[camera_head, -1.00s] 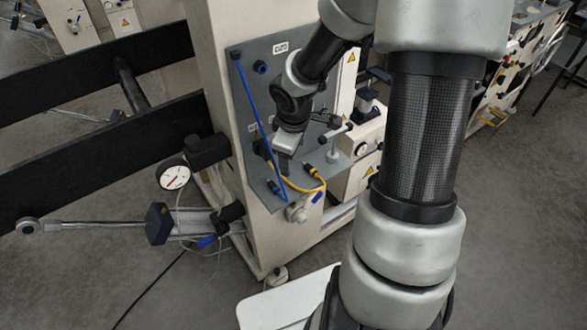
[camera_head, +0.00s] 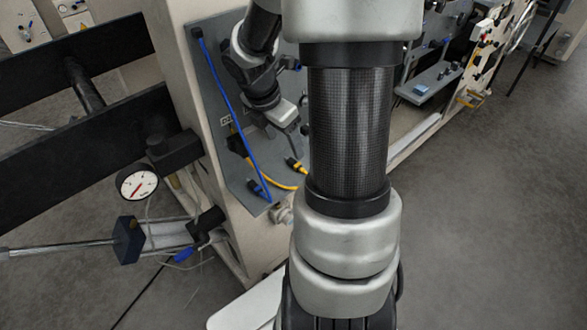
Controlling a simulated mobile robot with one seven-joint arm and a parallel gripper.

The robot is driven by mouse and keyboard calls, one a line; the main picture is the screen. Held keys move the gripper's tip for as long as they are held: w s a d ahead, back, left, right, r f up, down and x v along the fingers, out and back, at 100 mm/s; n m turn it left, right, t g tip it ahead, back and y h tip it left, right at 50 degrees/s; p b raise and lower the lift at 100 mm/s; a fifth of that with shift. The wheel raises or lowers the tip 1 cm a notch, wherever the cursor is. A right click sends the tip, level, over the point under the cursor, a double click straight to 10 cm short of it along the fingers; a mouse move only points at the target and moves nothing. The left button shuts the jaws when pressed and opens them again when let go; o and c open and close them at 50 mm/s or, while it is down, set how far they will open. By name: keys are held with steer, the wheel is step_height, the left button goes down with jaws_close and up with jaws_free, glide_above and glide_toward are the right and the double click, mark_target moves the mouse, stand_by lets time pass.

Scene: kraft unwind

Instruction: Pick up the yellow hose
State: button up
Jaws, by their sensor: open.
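The yellow hose (camera_head: 265,181) hangs in a shallow curve at the grey panel (camera_head: 212,150). Its black left end (camera_head: 239,144) is on the panel, and its right end (camera_head: 295,165) is a yellow and black connector by the panel's lower ledge. My arm hides what lies just right of that connector. My gripper (camera_head: 296,132) is open, pointing down above the right connector and right of the left end. It looks apart from the hose, though its depth is hard to tell.
A dial gauge (camera_head: 137,183) and a dark block (camera_head: 128,239) stand left of the machine. Free floor (camera_head: 480,230) lies to the right.

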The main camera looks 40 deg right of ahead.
steer(key=b+x, duration=0.3)
steer(key=x, duration=0.7)
steer(key=shift+w+d+r+b, duration=0.1)
steer(key=shift+w+b, duration=0.05)
steer(key=shift+b, duration=0.2)
steer(key=c, duration=0.9)
steer(key=shift+r, duration=0.2)
